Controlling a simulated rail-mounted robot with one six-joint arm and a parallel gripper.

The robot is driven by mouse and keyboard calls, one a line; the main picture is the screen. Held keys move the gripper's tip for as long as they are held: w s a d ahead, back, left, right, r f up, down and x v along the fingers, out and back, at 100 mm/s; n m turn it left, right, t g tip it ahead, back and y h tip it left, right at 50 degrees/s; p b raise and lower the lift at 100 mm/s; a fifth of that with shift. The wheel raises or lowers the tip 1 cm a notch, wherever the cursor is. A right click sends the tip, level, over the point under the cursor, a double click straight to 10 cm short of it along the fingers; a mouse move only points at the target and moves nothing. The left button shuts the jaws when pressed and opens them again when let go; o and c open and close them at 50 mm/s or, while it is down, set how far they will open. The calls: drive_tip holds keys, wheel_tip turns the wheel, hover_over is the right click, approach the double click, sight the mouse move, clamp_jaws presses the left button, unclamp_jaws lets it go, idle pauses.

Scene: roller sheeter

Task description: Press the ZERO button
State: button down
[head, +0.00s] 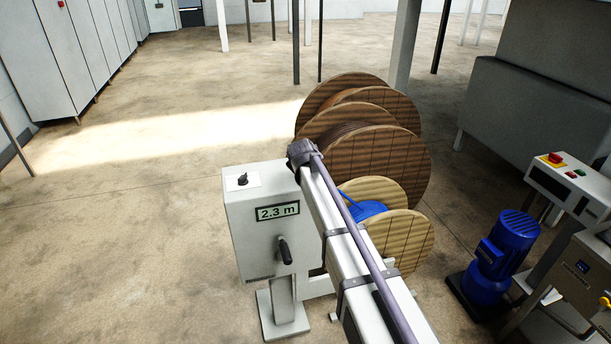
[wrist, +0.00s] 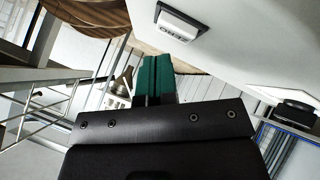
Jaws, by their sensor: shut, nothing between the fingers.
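The ZERO button (wrist: 178,30) is a white block with dark lettering in a dark frame. In the wrist view it sits on a pale panel (wrist: 245,50), at top centre, with its text upside down. My gripper (wrist: 162,65) has green fingers pressed together with nothing between them. Its tips show just below the button in the picture, with a small visible gap. In the head view I see a grey machine box (head: 250,225) with a display (head: 278,211) reading 2.3 m. The button and my gripper do not show in that view.
The box carries a black knob (head: 242,179) on top and a black handle (head: 285,251) in front. Large wooden cable reels (head: 380,165) and a smaller reel with blue cable (head: 405,240) stand beside it. A blue motor (head: 495,260) is at right. Floor to the left is clear.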

idle(0.4)
drive_tip(key=shift+f+b, duration=0.45)
drive_tip(key=shift+f+b, duration=0.45)
drive_tip(key=shift+b, duration=0.05)
idle(0.4)
drive_tip(key=shift+r, duration=0.1)
drive_tip(key=shift+r+p, duration=0.8)
drive_tip(key=shift+p, duration=0.15)
drive_tip(key=shift+r, duration=0.1)
wheel_tip(320, 180, up, 5)
drive_tip(key=p, duration=0.5)
